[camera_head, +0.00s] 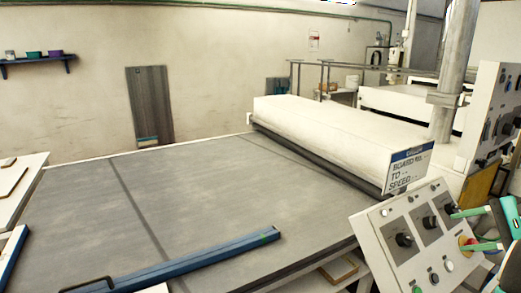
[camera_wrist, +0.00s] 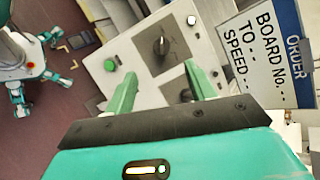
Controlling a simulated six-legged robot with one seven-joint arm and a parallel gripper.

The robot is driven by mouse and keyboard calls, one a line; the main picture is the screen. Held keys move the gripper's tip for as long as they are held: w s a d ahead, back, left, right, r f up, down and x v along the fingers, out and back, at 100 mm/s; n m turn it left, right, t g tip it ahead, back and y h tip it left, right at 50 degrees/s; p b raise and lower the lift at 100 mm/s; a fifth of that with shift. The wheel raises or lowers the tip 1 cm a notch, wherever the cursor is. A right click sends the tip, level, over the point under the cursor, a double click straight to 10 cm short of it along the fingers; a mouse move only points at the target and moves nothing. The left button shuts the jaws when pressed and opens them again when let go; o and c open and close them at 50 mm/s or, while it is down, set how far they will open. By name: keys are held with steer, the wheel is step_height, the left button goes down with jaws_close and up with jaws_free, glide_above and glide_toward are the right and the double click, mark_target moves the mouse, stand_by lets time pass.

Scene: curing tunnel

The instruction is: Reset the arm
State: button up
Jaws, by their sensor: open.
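My gripper (camera_head: 478,229) is at the right edge in the head view, with two green fingers spread apart in front of the tilted control panel (camera_head: 371,215). In the wrist view my gripper (camera_wrist: 162,90) is open with nothing between its fingers. The panel (camera_wrist: 205,38) lies beyond the fingertips, with a dark knob (camera_wrist: 161,45) and a green button (camera_wrist: 109,65). I cannot tell whether a fingertip touches the panel. Most of my arm is outside the head view.
A sign (camera_head: 409,168) reading "TO SPEED" stands at the end of a white tunnel cover (camera_head: 335,140). A wide grey belt table (camera_head: 190,195) fills the middle, with a blue bar (camera_head: 205,258) across its front. A second control panel (camera_head: 497,110) rises behind my gripper.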

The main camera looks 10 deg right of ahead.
steer(key=a+n+g+h, duration=0.35)
steer(key=a+n, duration=0.25)
steer(key=a, duration=1.8)
steer(key=s+a+f+n+h, duration=0.2)
steer(key=s+a+f+n, duration=0.1)
steer(key=a, duration=0.4)
steer(key=s+a+f+n+t+h, duration=0.1)
steer(key=s+a+f+n+h, duration=0.1)
steer(key=s+a+n, duration=0.3)
steer(key=shift+s+a+f+n, duration=0.15)
steer(key=shift+a+f+n, duration=0.65)
steer(key=shift+a, duration=0.9)
